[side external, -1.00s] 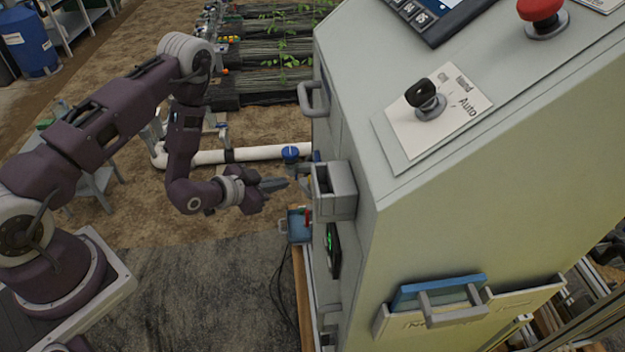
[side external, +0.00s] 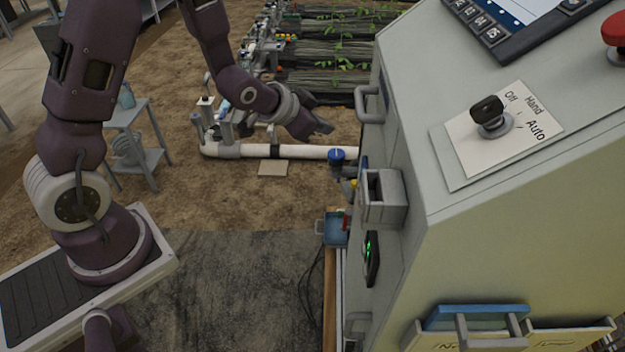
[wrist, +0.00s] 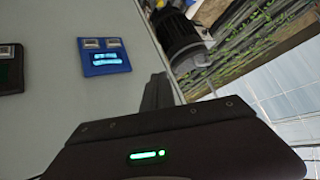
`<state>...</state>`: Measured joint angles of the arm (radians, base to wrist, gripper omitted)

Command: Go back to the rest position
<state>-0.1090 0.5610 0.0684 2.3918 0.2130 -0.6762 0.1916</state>
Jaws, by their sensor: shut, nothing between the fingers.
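My gripper (side external: 322,127) is shut and empty. In the side view it hangs in the air left of the grey-green cabinet (side external: 520,210), above the white pipe, touching nothing that I can see. In the wrist view the gripper's dark body (wrist: 170,140) with a green light fills the lower part. Beyond it are the cabinet's pale face (wrist: 45,55) and a blue module with lit displays (wrist: 105,57).
The cabinet carries a door handle (side external: 369,104), a grey open box (side external: 383,197) and a selector switch (side external: 489,112). A white pipe (side external: 305,152) with a blue-capped valve (side external: 337,157) runs low behind. A small grey table (side external: 130,125) stands left. The floor between is mostly clear.

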